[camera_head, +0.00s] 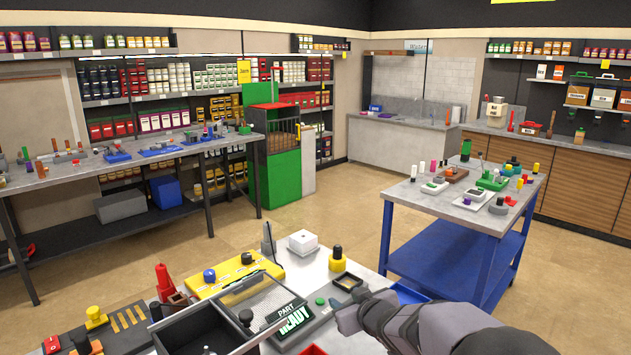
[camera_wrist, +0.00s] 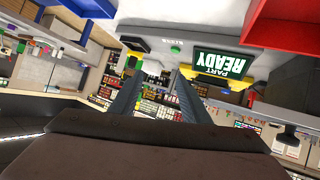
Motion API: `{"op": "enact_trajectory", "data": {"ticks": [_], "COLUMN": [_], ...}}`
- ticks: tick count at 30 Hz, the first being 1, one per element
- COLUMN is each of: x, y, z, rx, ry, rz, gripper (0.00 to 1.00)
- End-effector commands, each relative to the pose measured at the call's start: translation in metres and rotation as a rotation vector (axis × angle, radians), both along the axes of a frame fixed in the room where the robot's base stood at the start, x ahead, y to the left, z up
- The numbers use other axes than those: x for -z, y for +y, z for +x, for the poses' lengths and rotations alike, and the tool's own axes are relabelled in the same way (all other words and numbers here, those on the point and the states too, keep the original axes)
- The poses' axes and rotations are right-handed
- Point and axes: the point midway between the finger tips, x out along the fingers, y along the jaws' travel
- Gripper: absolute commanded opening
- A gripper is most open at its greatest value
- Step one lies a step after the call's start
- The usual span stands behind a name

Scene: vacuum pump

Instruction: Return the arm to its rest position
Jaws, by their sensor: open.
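My arm reaches in from the lower right in the head camera view. My gripper (camera_head: 347,314) is beside the right side of the work table, close to the black sign reading "PART READY" (camera_head: 293,318). In the wrist view my gripper (camera_wrist: 157,82) has its two fingers apart, with nothing seen between them. The sign also shows in the wrist view (camera_wrist: 222,65), upside down. No vacuum pump can be made out clearly.
The work table bears a dark open bin (camera_head: 210,338), a yellow tray (camera_head: 228,277), a white box (camera_head: 303,242) and a yellow-black part (camera_head: 337,259). A blue-framed table (camera_head: 437,262) stands to the right. Floor (camera_head: 340,212) shows between the tables.

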Motion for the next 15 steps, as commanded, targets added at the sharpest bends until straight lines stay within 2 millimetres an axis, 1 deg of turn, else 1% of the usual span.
{"op": "enact_trajectory", "data": {"ticks": [1, 2, 3, 5, 6, 8, 9, 10, 11, 12, 14, 15], "x": [0.014, 0.024, 0.037, 0.055, 0.066, 0.083, 0.092, 0.098, 0.104, 0.111, 0.119, 0.123], "y": [-0.021, -0.033, -0.046, -0.063, -0.072, -0.081, -0.085, -0.087, -0.088, -0.089, -0.087, -0.084], "z": [-0.021, -0.035, -0.056, -0.089, -0.112, -0.150, -0.175, -0.193, -0.212, -0.236, -0.273, -0.296], "rx": [0.073, 0.115, 0.167, 0.232, 0.270, 0.316, 0.342, 0.357, 0.371, 0.386, 0.403, 0.409], "ry": [0.077, 0.129, 0.199, 0.307, 0.378, 0.490, 0.562, 0.614, 0.667, 0.736, 0.837, 0.902], "rz": [-0.025, -0.039, -0.055, -0.075, -0.082, -0.091, -0.095, -0.095, -0.093, -0.089, -0.082, -0.073], "gripper": [0.42, 0.42, 0.42, 0.42, 0.42, 0.42, 0.42, 0.42, 0.42, 0.42, 0.42, 0.42]}}
